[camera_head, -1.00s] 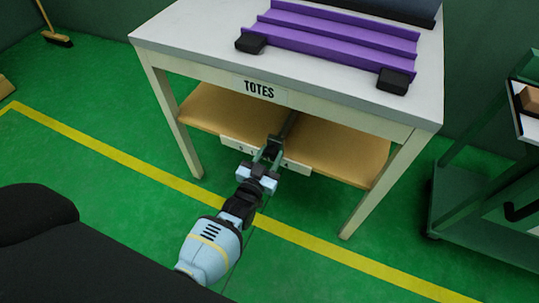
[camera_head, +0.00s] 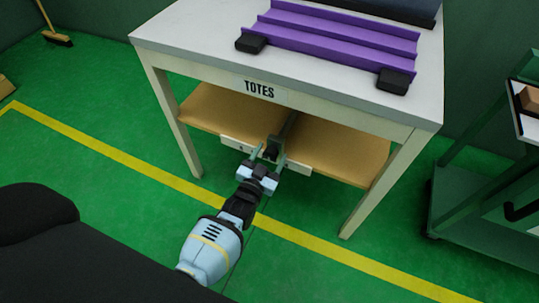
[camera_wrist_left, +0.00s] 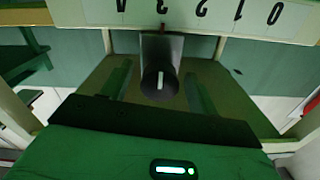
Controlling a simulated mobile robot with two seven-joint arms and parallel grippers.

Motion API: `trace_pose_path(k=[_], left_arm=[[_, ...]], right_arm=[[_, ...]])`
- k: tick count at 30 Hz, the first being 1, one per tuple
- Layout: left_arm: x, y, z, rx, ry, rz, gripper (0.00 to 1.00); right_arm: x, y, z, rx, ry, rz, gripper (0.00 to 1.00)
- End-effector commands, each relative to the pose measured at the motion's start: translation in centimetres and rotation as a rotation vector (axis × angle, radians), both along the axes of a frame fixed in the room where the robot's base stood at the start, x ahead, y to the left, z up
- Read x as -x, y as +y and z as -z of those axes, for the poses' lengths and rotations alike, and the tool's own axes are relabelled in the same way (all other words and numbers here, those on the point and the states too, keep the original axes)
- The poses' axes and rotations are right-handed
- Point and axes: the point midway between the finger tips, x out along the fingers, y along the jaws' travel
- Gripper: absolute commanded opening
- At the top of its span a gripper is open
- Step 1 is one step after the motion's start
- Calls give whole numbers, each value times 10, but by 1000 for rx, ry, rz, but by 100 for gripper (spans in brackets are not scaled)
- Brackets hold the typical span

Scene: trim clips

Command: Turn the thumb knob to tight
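The thumb knob (camera_wrist_left: 159,82) is a dark round knob on a block, with a short white line on its face. In the left wrist view it sits in the middle, between my two green fingers, with visible gaps on both sides. In the head view the knob (camera_head: 272,146) is small and dark under the table's front edge. My left gripper (camera_head: 268,158) is open in front of it, pointing at it. A white plate with upside-down numbers (camera_wrist_left: 200,14) runs above the knob in the wrist view. My right gripper is not in view.
The white table (camera_head: 200,45) carries a purple rail (camera_head: 330,32) with black end blocks and a TOTES label. A tan shelf (camera_head: 345,150) lies below. A green cart (camera_head: 480,200) stands at right. The green floor around my left arm is clear.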

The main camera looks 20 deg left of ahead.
Motion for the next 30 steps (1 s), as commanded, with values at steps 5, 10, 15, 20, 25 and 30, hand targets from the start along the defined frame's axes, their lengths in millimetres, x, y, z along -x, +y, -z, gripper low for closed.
trace_pose_path(k=[5,10,15,20,25,30], left_arm=[[0,0,0,1,0,0,59],[6,1,0,1,1,0,59],[29,1,-2,1,1,0,59],[54,2,-2,1,0,0,59],[72,3,-1,1,0,0,59],[78,3,0,1,-1,0,59]], right_arm=[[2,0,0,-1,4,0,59],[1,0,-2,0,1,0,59],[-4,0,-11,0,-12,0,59],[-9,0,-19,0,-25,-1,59],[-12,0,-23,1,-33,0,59],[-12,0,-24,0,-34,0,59]])
